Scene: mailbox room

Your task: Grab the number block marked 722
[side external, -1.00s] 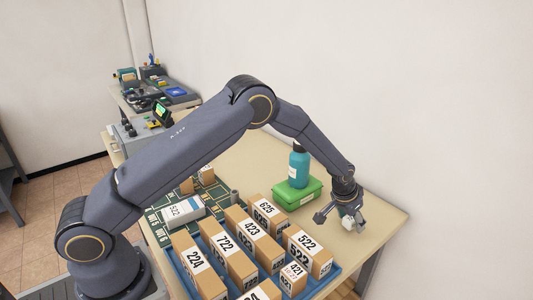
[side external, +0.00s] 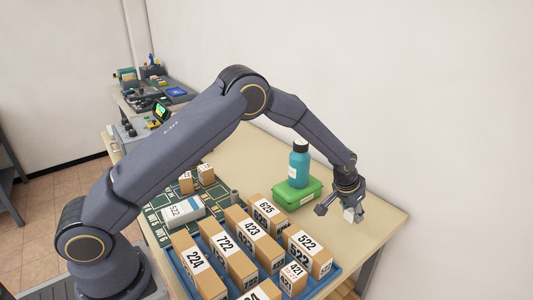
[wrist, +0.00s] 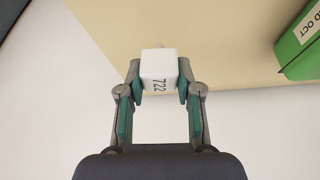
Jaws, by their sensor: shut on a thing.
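In the side view the white block (side external: 349,215) hangs at the tip of my gripper (side external: 345,207). My gripper (wrist: 159,85) is shut on it, with one finger on each side. The block is held above the right end of the table, to the right of the green box. A larger cardboard box also marked 722 (side external: 227,248) stands in the blue tray (side external: 325,282).
A green box (side external: 298,195) with a teal bottle (side external: 299,162) on it stands left of my gripper. Several numbered cardboard boxes fill the tray. The table's right end (side external: 385,220) is clear.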

